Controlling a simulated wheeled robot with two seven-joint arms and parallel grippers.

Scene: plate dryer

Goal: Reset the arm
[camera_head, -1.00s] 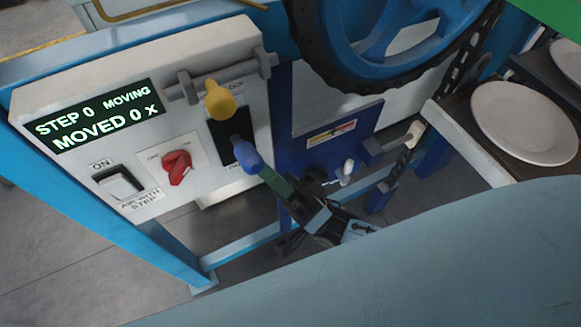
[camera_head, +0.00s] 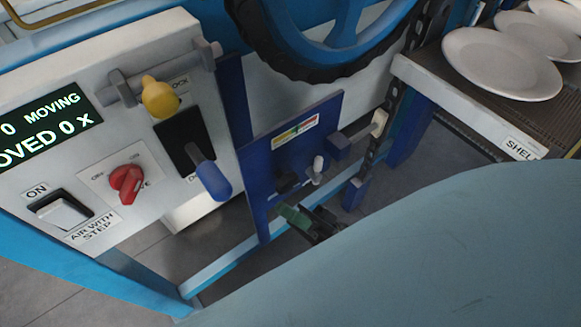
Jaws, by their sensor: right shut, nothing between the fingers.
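My right gripper (camera_head: 298,216) shows its dark body and green fingertips low in front of the dark blue panel. It is shut and empty, right of the lever with the blue handle (camera_head: 213,181) and clear of it. That lever points down and out of a black slot on the white control box (camera_head: 150,58). My left gripper is not in view.
The box bears a yellow knob (camera_head: 160,98), a red switch (camera_head: 126,184), a white rocker switch (camera_head: 62,211) and a display (camera_head: 45,125). A black-rimmed blue wheel (camera_head: 325,62) is above. White plates (camera_head: 502,63) lie on a shelf at right.

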